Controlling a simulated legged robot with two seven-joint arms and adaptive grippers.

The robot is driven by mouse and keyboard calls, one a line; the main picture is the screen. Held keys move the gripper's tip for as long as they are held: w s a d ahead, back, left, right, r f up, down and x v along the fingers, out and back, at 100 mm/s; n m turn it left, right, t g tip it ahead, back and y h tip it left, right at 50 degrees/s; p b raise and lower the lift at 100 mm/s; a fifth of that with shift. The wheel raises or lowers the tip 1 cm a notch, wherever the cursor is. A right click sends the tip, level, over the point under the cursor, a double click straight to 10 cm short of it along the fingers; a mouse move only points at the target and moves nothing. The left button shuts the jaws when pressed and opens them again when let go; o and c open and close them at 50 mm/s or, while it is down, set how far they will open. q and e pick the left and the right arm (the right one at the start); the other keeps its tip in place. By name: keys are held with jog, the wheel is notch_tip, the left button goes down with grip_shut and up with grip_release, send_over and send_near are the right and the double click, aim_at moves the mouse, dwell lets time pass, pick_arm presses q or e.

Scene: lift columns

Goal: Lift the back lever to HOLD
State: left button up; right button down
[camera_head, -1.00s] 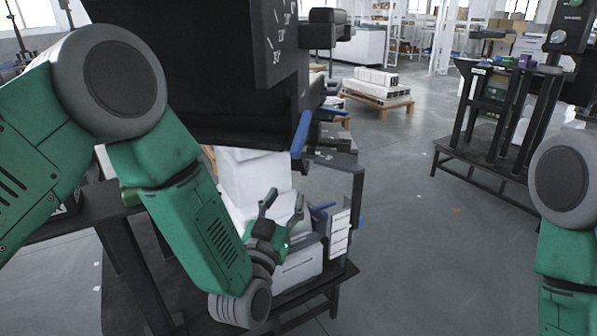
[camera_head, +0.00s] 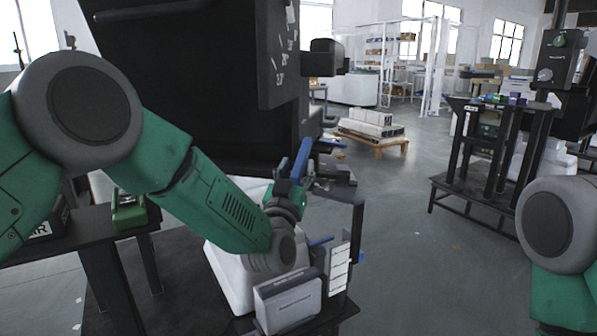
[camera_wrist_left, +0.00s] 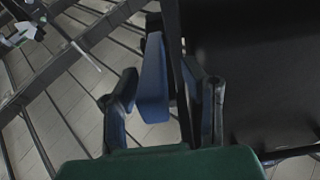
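A blue lever (camera_head: 301,160) stands tilted at the edge of the large black machine (camera_head: 200,85). My left gripper (camera_head: 292,186) is at its lower end in the head view, partly hidden by the lever and my wrist. In the left wrist view the blue lever (camera_wrist_left: 153,82) lies between the two spread fingers of my left gripper (camera_wrist_left: 163,105), nearer the left finger. I cannot tell whether a finger touches it. A second blue bar (camera_head: 330,142) shows just behind to the right. I cannot tell which one is the back lever, and no HOLD mark is readable. My right gripper is out of view.
A grey-white box (camera_head: 288,300) and white labelled drawers (camera_head: 340,268) sit below my left wrist. A dark table (camera_head: 75,240) with a green object (camera_head: 129,210) is at left. A black stand (camera_head: 490,160) is at right. Open floor (camera_head: 410,250) lies between.

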aim_at(300, 162)
pick_arm(q)
jog(key=shift+w+d+r, duration=0.1)
jog(key=shift+w+r, duration=0.05)
jog(key=shift+w, duration=0.2)
jog(key=shift+d, duration=0.35)
jog(key=shift+c, duration=0.8)
grip_shut()
notch_tip(300, 162, up, 4)
jog(key=g+p, duration=0.2)
jog(key=p, duration=0.3)
jog(key=g+p, duration=0.2)
jog(key=p, duration=0.4)
jog(key=g+y+p, duration=0.1)
jog(key=g+p, duration=0.1)
jog(key=p, duration=0.4)
jog(key=shift+s+r, duration=0.15)
jog(key=shift+r, duration=0.1)
jog(key=shift+g+p, duration=0.6)
jog(key=shift+p, duration=0.35)
